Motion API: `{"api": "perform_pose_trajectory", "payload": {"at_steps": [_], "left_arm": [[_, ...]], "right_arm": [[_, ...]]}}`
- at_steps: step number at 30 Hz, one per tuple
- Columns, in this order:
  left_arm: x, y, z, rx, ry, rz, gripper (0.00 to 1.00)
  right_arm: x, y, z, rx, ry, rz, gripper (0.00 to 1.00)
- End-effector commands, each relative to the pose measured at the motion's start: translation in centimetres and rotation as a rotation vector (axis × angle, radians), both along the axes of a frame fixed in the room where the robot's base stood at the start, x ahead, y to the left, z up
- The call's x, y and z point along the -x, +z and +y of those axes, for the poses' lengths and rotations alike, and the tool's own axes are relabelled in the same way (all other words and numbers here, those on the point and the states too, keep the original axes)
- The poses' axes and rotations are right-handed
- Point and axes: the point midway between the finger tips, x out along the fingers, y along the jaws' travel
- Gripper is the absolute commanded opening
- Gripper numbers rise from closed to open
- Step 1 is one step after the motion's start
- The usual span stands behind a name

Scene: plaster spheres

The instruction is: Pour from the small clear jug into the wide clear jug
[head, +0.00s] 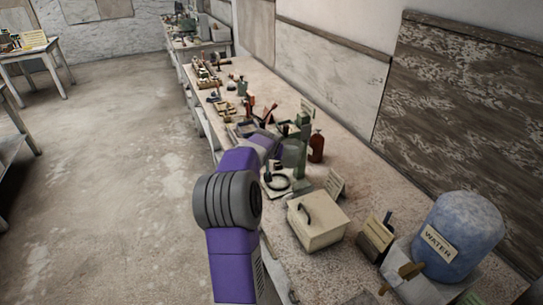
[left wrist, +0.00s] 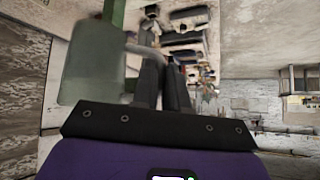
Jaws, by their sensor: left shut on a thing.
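A clear, grey-green jug (head: 292,152), which I take to be the small clear jug, is at the end of my purple left arm, above the long bench. It also shows large at the left of the left wrist view (left wrist: 90,75), with its handle running to the fingers. My left gripper (left wrist: 164,72) is shut on this handle; in the head view the gripper (head: 277,147) is small and partly hidden by my arm. I cannot make out the wide clear jug for certain. My right gripper is in neither view.
Several small tools crowd the bench beyond the jug. A wall runs along its right side. Floor lies open at left.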

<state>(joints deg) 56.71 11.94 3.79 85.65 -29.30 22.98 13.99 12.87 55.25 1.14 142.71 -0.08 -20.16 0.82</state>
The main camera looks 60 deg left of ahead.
Motion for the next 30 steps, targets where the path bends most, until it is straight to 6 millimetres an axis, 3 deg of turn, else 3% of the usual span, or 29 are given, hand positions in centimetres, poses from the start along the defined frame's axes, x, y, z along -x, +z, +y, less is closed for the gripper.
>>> {"api": "perform_pose_trajectory", "payload": {"at_steps": [17,30], "left_arm": [[0.0,-1.5,0.1,-0.147,0.000,0.297,0.00],[-0.2,-5.5,-0.1,-0.210,0.000,0.440,0.00]], "right_arm": [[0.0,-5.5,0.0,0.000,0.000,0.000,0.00],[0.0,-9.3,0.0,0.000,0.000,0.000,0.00]]}}
